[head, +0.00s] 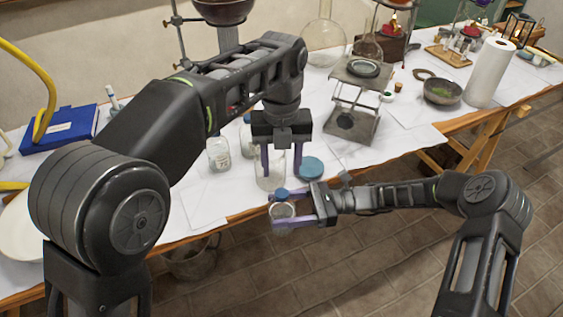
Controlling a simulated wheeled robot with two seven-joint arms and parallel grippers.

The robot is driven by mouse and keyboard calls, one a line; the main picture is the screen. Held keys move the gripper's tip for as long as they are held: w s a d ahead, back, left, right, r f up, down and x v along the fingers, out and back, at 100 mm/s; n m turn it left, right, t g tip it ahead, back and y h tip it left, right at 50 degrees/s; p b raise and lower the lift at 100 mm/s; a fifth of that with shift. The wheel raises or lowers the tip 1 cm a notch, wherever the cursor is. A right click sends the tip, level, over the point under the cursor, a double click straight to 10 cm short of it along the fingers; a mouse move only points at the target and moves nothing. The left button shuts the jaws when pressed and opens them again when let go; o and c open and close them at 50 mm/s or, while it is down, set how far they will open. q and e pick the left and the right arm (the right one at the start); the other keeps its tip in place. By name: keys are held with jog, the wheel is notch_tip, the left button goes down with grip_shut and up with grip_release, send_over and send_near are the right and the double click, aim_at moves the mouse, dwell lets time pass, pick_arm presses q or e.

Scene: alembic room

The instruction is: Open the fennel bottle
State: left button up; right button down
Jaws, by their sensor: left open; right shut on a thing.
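My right gripper (277,207) is shut on a small clear glass bottle (283,212) and holds it out past the table's front edge. A small blue cap (281,192) shows at the bottle's top, partly beside the purple finger. I cannot read a label, so I cannot tell for sure that this is the fennel bottle. My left gripper (281,173) is open, pointing down, just above and behind the held bottle. Its fingers are apart and nothing is between them that I can tell is held.
A clear glass jar (270,178) stands behind my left gripper's fingers. A round teal lid (311,167) is right of them. A labelled glass bottle (219,154) stands to the left. A metal lab stand (354,100) is at the back right. Papers cover much of the table.

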aim_at(282, 192)
pick_arm(q)
jog(key=shift+f, duration=3.95)
jog(key=shift+c, duration=0.5)
grip_shut()
